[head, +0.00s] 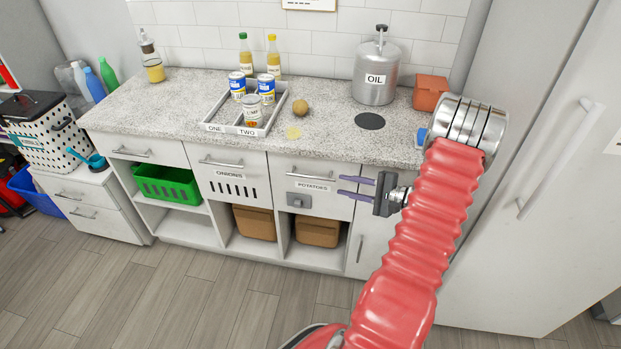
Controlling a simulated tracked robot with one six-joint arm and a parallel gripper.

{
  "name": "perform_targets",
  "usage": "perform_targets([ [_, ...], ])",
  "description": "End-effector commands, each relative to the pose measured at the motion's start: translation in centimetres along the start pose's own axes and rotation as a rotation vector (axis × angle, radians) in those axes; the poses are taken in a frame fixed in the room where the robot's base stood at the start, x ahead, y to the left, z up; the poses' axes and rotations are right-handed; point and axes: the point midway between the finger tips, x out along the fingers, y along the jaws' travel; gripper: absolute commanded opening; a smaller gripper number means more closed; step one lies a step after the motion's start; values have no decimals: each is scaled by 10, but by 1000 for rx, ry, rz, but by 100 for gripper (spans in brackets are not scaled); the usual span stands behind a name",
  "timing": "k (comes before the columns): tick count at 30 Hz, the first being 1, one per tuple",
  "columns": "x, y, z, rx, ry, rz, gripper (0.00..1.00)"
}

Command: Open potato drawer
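The potato drawer (340,207) is a white drawer front under the counter, labelled "POTATOES". It is shut, flush with the cabinet. Its bar handle (309,176) runs across above the label, and a small grey square fitting (298,200) sits lower left on the front. My gripper (340,185) has two purple fingers pointing left, spread apart with nothing between them. Its fingertips appear just right of the handle and label, in front of the drawer's right part. I cannot tell how far they are from the drawer front.
The onions drawer (233,185) is left of it. Above, the counter holds a tray (214,112) with cans, a potato (301,107) and an oil pot (376,75). Brown bins (317,231) fill open shelves below. A tall white fridge (545,190) stands at right. Floor in front is clear.

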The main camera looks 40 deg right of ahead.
Motion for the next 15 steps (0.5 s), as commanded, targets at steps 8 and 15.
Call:
perform_targets([
  [8, -2, 0, -3, 2, 5, -7, 28],
  [15, 4, 0, -2, 2, 3, -6, 28],
])
